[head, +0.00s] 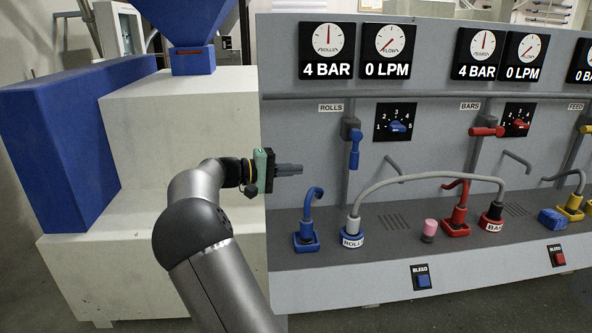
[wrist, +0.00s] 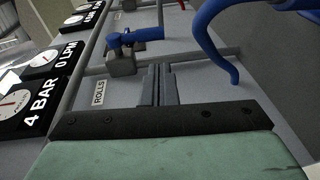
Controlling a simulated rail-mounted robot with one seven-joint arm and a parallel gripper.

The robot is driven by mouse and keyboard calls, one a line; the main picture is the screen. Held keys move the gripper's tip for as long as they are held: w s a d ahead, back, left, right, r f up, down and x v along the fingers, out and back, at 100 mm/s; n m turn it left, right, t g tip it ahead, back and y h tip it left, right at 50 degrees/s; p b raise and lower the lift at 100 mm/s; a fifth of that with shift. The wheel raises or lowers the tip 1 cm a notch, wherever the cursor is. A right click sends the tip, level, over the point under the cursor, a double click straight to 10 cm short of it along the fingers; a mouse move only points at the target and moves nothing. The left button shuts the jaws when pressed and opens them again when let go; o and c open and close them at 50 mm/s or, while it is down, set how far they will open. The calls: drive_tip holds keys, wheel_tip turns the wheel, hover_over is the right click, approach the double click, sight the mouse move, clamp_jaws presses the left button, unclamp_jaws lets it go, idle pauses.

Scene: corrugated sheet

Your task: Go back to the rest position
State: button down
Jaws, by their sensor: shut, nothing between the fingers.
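My gripper (head: 289,170) is shut and empty in the head view. It is held in the air in front of the left end of the grey panel, above the blue hose fitting. In the wrist view my shut gripper fingers (wrist: 157,84) point toward the panel face, below the blue valve handle. The fingers appear apart from the valve and the hose. The blue valve (head: 354,148) hangs under the ROLLS label and shows in the wrist view (wrist: 135,37). The blue hooked hose (head: 312,197) stands on the shelf and also shows in the wrist view (wrist: 215,50).
A grey hose (head: 425,176) arches between the ROLLS socket (head: 351,234) and the BARS socket (head: 491,217). A pink-topped cylinder (head: 430,229) and a blue block (head: 552,219) rest on the shelf. A white machine body (head: 180,130) stands at the left, behind my arm.

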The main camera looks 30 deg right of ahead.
drive_tip(key=shift+s, duration=0.1)
drive_tip(key=s+a+f+n+t+y+p, duration=0.1)
drive_tip(key=s+a+f+t+y+p, duration=0.25)
drive_tip(key=s+y, duration=0.5)
drive_tip(key=s+a+f+n+t+y+p, duration=0.1)
drive_tip(key=s+a+f+y+p, duration=0.2)
drive_tip(key=s+a, duration=0.95)
drive_tip(key=s+a+f+n+y, duration=0.25)
drive_tip(key=s+a+y, duration=0.25)
drive_tip(key=s+a, duration=0.75)
wheel_tip(320, 180, down, 32)
drive_tip(key=d+m+b, duration=0.1)
drive_tip(key=d+b, duration=0.1)
drive_tip(key=b, duration=2.7)
drive_tip(key=shift+g, duration=0.35)
